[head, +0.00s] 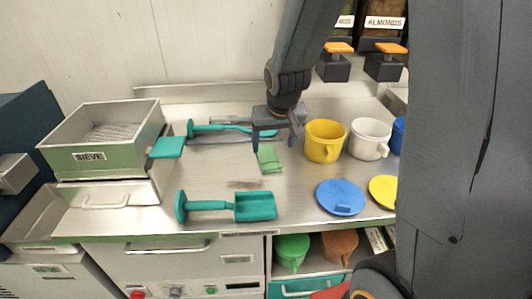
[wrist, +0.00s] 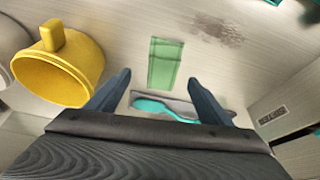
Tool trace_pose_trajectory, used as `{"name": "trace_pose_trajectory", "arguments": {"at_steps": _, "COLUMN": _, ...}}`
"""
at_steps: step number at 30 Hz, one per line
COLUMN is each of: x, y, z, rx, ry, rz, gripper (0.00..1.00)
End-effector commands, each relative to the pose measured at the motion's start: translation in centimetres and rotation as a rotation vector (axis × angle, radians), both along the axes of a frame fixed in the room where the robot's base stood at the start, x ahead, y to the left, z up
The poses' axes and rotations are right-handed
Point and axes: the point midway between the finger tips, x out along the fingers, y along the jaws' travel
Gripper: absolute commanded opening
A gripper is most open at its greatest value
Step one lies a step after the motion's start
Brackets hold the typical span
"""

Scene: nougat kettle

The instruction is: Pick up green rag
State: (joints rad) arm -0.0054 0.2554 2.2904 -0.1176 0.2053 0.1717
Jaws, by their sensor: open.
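The green rag (head: 269,160) is a small folded light-green cloth lying flat on the steel counter, just below and in front of my gripper in the head view. It also shows in the wrist view (wrist: 165,64), beyond the fingertips and roughly between their lines. My gripper (head: 279,150) is open and empty, pointing down over the counter. In the wrist view its two dark fingers (wrist: 160,80) are spread apart. I cannot tell the exact height of the fingertips above the rag.
A yellow mug (head: 325,142) stands close right of my gripper, with a white mug (head: 369,140) beyond. Teal tools lie behind (head: 212,129) and in front (head: 228,206). Blue lid (head: 341,197) and yellow lid (head: 384,190) lie at front right. The sieve box (head: 90,157) stands left.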

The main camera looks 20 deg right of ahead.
Motion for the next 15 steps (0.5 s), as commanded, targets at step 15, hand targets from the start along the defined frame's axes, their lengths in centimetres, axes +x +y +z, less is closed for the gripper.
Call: {"name": "trace_pose_trajectory", "arguments": {"at_steps": 15, "x": 2.4, "y": 0.4, "z": -3.9, "rx": 0.000, "ry": 0.002, "rz": 0.002, "gripper": 0.73}}
